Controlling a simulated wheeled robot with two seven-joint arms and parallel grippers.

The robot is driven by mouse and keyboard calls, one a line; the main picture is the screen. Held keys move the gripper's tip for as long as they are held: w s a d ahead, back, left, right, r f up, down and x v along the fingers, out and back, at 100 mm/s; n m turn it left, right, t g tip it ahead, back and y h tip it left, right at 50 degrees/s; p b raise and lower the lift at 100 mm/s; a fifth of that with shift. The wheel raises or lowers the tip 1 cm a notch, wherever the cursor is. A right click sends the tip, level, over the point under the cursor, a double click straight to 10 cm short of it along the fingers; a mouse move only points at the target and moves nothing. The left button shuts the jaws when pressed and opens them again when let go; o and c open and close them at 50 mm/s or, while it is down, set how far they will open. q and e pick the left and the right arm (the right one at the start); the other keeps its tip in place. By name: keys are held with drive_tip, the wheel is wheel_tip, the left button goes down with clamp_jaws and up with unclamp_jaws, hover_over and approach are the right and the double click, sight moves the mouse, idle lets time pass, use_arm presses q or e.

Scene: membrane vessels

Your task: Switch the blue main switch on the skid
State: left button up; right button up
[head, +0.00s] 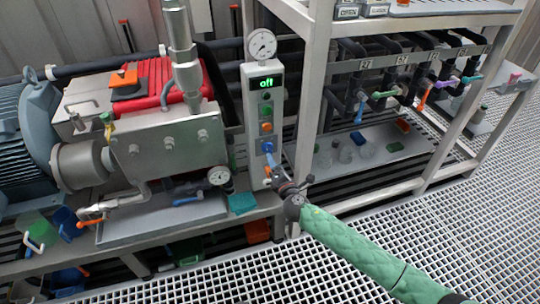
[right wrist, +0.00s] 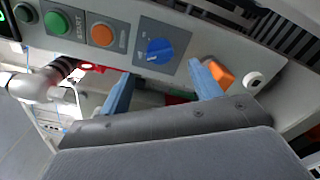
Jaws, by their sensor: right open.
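The blue main switch (head: 268,147) is a round knob on a dark square plate, low on the narrow grey control panel (head: 251,110) of the skid. In the right wrist view the blue knob (right wrist: 159,51) shows whole, with a pale mark across it. My right gripper (head: 271,167) is just below and in front of the switch. In the right wrist view my right gripper (right wrist: 163,86) has its two blue fingers apart, one to each side below the knob, with nothing between them. Whether a finger touches the panel I cannot tell. My left gripper is out of view.
An orange part (right wrist: 221,74) sits beside one finger. A rack post (head: 313,90) stands close right of the panel. Grated floor (head: 270,275) lies in front.

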sight(269, 151)
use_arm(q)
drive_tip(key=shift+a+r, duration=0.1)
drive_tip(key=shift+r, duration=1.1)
use_arm(e)
drive_tip(key=shift+x, duration=3.55)
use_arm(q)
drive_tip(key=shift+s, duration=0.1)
